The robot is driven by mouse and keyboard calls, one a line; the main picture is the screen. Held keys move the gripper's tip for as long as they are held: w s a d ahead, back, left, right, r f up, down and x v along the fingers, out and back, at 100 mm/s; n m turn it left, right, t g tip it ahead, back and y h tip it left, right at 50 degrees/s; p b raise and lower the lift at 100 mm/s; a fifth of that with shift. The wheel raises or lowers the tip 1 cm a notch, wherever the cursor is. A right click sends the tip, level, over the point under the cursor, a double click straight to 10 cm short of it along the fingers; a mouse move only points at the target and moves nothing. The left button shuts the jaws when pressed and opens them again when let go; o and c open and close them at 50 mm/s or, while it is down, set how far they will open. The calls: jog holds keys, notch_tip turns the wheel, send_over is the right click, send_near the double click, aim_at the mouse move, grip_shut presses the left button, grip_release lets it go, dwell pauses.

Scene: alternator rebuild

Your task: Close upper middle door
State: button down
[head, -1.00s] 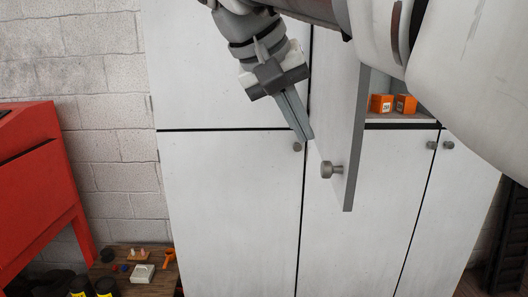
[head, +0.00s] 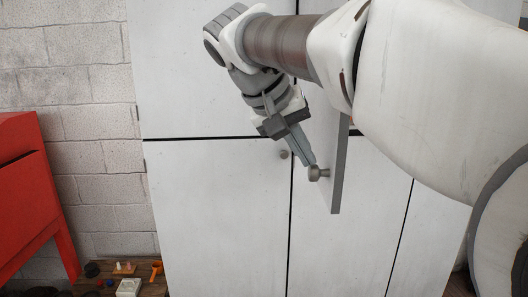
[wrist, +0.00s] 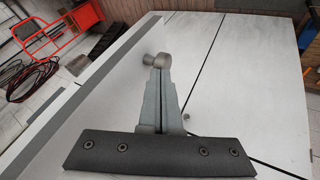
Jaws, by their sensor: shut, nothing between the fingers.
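The upper middle door (head: 326,137) is a white panel that stands swung out from the cabinet, its grey edge facing me in the head view. It also shows in the wrist view (wrist: 85,110). A round grey knob (head: 319,174) sits low on its outer face, and the knob also shows in the wrist view (wrist: 155,60). My gripper (head: 311,168) is shut and empty, with its fingertips at the knob. In the wrist view the fingers (wrist: 157,70) end right by the knob; I cannot tell if they touch. My arm hides the upper part of the door and the opening behind it.
White lower doors (head: 220,215) below are shut, one with a knob (head: 284,154) near its top. A red cabinet (head: 35,195) stands at the left by a block wall. A low wooden table (head: 150,288) holds small items. Free floor shows in the wrist view.

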jog(key=shift+s+d, duration=0.2)
jog(key=shift+d, duration=1.05)
